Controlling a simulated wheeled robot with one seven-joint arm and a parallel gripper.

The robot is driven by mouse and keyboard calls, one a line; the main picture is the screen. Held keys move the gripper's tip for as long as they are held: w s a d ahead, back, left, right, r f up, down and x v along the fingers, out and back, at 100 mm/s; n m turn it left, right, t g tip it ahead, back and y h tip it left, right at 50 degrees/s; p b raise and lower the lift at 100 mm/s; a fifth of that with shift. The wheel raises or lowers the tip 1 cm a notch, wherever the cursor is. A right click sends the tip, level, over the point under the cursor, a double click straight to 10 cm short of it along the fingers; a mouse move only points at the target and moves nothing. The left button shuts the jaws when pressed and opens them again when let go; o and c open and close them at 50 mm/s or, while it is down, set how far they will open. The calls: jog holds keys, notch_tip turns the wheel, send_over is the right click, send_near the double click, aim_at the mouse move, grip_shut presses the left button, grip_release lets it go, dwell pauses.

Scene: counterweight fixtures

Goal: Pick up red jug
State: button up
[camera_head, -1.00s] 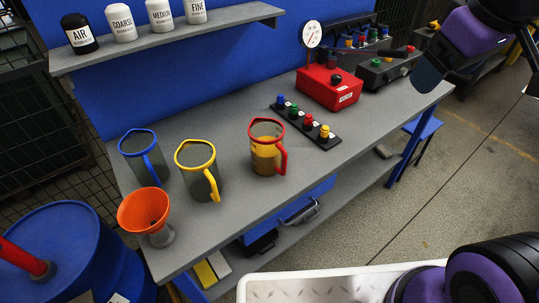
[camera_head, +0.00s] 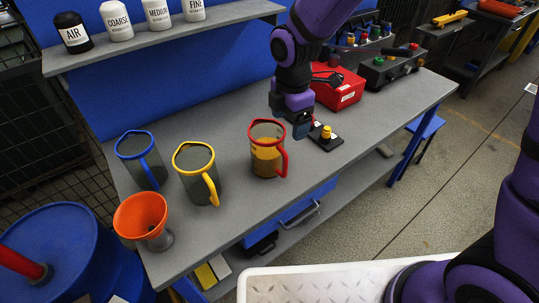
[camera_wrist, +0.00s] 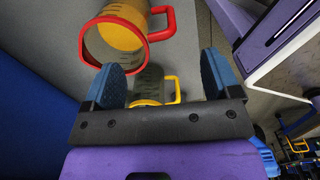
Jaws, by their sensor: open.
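The red jug (camera_head: 266,157), clear with a red rim and handle and amber liquid inside, stands upright on the grey workbench (camera_head: 235,215). My gripper (camera_head: 301,126) is just to the right of and behind it, low over the bench. In the wrist view the red jug (camera_wrist: 124,36) lies just beyond the fingertips, its handle to the right. My gripper (camera_wrist: 166,75) is open there, with nothing between its blue fingers; the jug looks apart from them.
A yellow jug (camera_head: 190,160), a blue jug (camera_head: 134,146) and an orange funnel (camera_head: 141,217) stand left of the red jug. A red box (camera_head: 340,92) is behind. A shelf (camera_head: 170,32) holds labelled bottles.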

aim_at(282, 149)
jog(key=shift+a+f+n, duration=0.4)
jog(key=shift+a+f, duration=0.15)
jog(key=shift+f, duration=0.35)
jog(key=shift+s+a+f, duration=0.1)
jog(key=shift+f, duration=2.5)
jog(key=shift+s+a+f, duration=0.1)
jog(key=shift+f, duration=2.5)
jog(key=c, duration=1.4)
